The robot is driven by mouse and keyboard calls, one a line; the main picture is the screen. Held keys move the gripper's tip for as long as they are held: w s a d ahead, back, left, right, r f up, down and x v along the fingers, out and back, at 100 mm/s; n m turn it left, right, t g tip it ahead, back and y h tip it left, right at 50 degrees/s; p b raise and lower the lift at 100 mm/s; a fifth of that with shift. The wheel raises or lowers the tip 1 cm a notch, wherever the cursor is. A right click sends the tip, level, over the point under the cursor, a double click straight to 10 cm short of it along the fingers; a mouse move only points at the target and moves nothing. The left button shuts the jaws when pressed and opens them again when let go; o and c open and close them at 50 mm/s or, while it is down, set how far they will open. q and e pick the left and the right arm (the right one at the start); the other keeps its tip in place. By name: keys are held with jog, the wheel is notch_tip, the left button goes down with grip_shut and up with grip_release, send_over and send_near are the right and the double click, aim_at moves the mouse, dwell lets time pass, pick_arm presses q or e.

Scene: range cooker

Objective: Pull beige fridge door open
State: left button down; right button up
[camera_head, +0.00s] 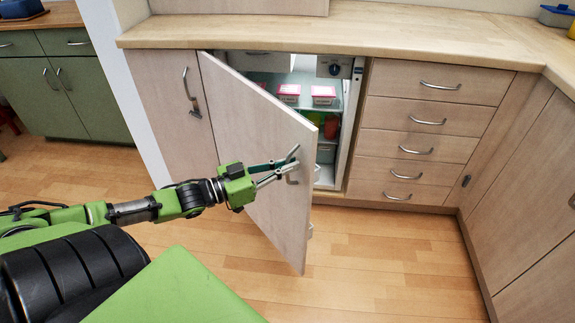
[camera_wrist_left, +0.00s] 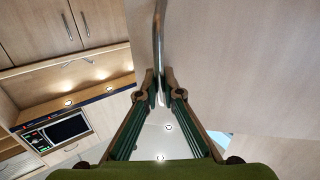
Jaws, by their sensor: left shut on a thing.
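The beige fridge door (camera_head: 258,150) stands partly open, swung out from the counter and hinged on its left side. My left gripper (camera_head: 292,162) is shut on the door's metal handle (camera_head: 293,178), near the door's free edge. In the left wrist view the fingers (camera_wrist_left: 158,88) close around the curved handle (camera_wrist_left: 159,40), with the pale door panel (camera_wrist_left: 240,65) to the right. Inside the fridge (camera_head: 330,100), shelves hold pink-lidded boxes (camera_head: 323,95) and other food. My right gripper is not in view.
A wooden worktop (camera_head: 330,30) runs above the fridge. Drawers (camera_head: 425,120) stand to its right and a closed cabinet door (camera_head: 165,95) to its left. The wooden floor (camera_head: 370,260) in front of the drawers is clear. Green cabinets (camera_head: 70,85) stand at the far left.

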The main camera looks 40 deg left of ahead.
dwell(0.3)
pick_arm(q)
jog(key=c, duration=2.4)
grip_release()
jog(key=shift+c, duration=0.2)
jog(key=v, duration=1.2)
